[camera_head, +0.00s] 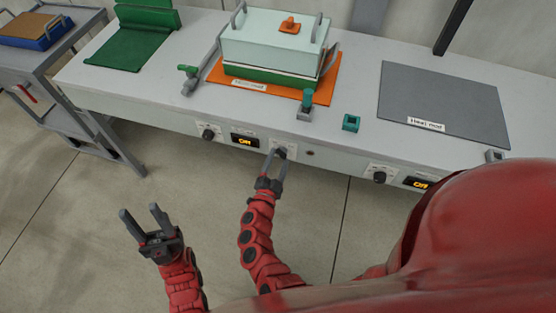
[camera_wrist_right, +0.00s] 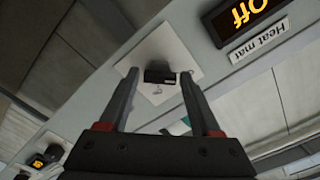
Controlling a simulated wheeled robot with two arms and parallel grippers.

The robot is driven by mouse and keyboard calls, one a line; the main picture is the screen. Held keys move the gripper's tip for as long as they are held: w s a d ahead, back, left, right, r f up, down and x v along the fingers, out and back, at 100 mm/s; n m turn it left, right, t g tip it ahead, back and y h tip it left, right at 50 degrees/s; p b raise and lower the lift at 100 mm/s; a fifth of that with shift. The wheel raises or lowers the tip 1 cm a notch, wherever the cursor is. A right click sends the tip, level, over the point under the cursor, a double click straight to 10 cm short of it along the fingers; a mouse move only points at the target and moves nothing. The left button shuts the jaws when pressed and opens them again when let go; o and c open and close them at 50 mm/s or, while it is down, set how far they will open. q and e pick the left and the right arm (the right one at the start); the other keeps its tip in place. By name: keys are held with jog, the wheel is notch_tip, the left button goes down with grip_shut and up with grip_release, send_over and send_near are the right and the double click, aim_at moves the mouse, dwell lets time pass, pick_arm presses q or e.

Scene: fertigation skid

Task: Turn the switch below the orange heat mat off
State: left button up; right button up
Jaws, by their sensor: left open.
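The orange heat mat (camera_head: 327,91) lies on the bench top under a pale lidded box with a green base. My right gripper (camera_head: 279,158) is at this switch. In the right wrist view, its fingers stand apart on either side of the switch's black handle (camera_wrist_right: 160,73), with gaps visible. My left gripper (camera_head: 143,217) is open and empty, away from the bench.
A dark knob (camera_head: 209,133) sits left of the display. A grey heat mat (camera_head: 440,98) lies on the right, with another knob (camera_head: 379,177) and display (camera_head: 416,183) below it. A grey cart (camera_head: 62,66) stands at the left. The floor before the bench is clear.

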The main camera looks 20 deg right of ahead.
jog(key=shift+o, duration=1)
jog(key=b+v, duration=0.2)
jog(key=v, duration=1.5)
jog(key=shift+s, duration=0.2)
jog(key=shift+a, duration=0.15)
